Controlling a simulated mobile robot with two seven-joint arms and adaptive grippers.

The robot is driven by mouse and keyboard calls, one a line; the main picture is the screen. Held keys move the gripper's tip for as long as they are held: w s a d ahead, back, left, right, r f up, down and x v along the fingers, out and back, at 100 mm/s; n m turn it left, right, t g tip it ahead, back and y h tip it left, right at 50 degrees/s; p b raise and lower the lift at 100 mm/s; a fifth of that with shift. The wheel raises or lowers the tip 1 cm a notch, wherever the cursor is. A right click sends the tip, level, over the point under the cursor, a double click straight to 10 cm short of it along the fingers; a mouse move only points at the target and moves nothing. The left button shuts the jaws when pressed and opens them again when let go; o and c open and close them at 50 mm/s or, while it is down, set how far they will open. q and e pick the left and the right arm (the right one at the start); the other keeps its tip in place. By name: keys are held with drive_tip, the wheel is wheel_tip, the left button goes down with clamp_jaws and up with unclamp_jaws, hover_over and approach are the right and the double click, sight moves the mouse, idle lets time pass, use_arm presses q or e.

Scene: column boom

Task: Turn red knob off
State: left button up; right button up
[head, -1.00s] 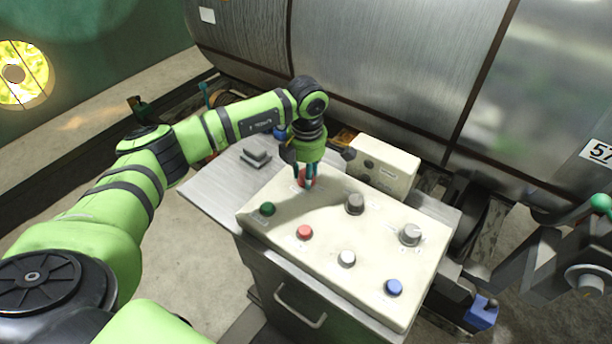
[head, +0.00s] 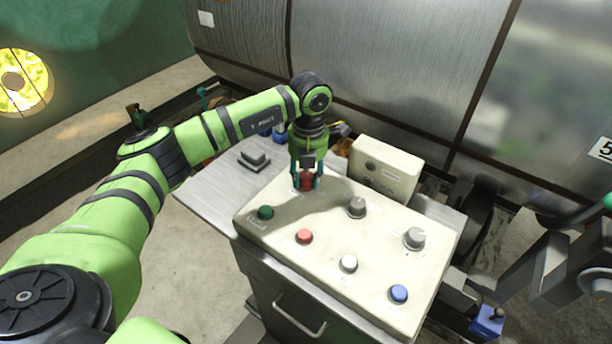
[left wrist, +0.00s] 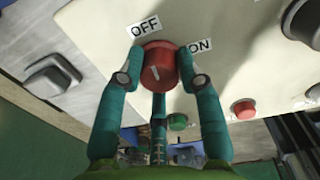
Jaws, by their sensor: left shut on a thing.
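The red knob (head: 306,181) is at the back left of the cream control panel (head: 325,245). The same gripper (left wrist: 158,72) shows in the left wrist view. My right gripper is not in view.
The panel also holds a green button (head: 265,212), a red button (head: 304,236), a white button (head: 348,263), a blue button (head: 398,293) and grey knobs (head: 357,206) (head: 414,237). A cream box (head: 385,166) stands behind. A large metal tank (head: 390,70) fills the back.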

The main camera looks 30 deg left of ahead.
sight(308, 175)
use_arm(q)
drive_tip(key=shift+n, duration=0.5)
drive_tip(key=o, duration=1.2)
drive_tip(key=shift+c, duration=0.2)
wheel_tip(308, 175, up, 12)
drive_tip(key=shift+d, duration=0.25)
